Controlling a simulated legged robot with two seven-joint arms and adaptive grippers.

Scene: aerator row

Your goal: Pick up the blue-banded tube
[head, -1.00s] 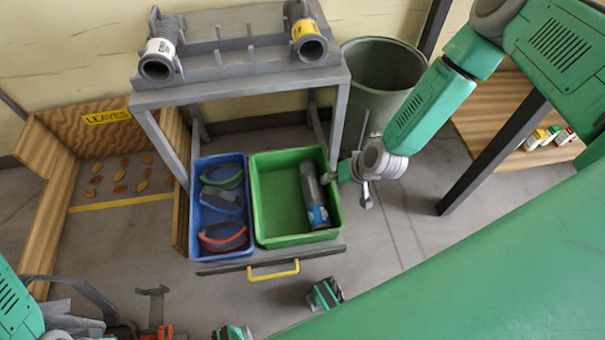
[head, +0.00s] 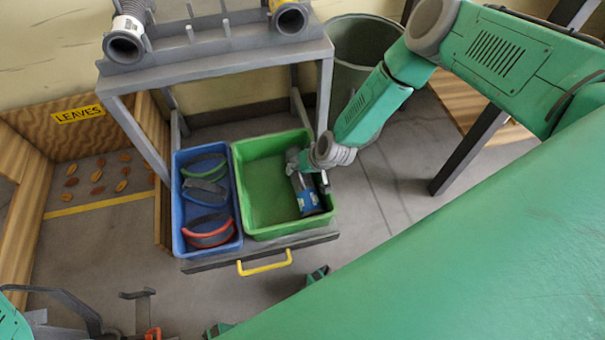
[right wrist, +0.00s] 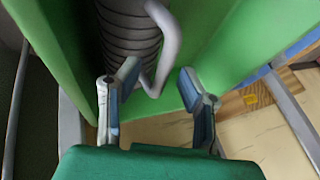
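The blue-banded tube (head: 308,199) leans in the right part of the green bin (head: 243,190), its blue band toward the front. Its upper end is partly hidden by my right gripper (head: 309,169), which is down inside the bin at the tube. In the right wrist view, my right gripper (right wrist: 158,92) has its two fingers spread apart. A grey ribbed body (right wrist: 130,40), matching the tube, lies just beyond the left finger, with a curved grey bar in front of it. Nothing is seen clamped between the fingers.
A blue bin (head: 179,215) with several curved banded pieces stands left of the green bin. A yellow handle (head: 264,264) is in front. A rack (head: 215,57) above holds a white-banded tube (head: 127,33) and a yellow-banded tube (head: 289,15). A dark green barrel (head: 343,78) stands behind.

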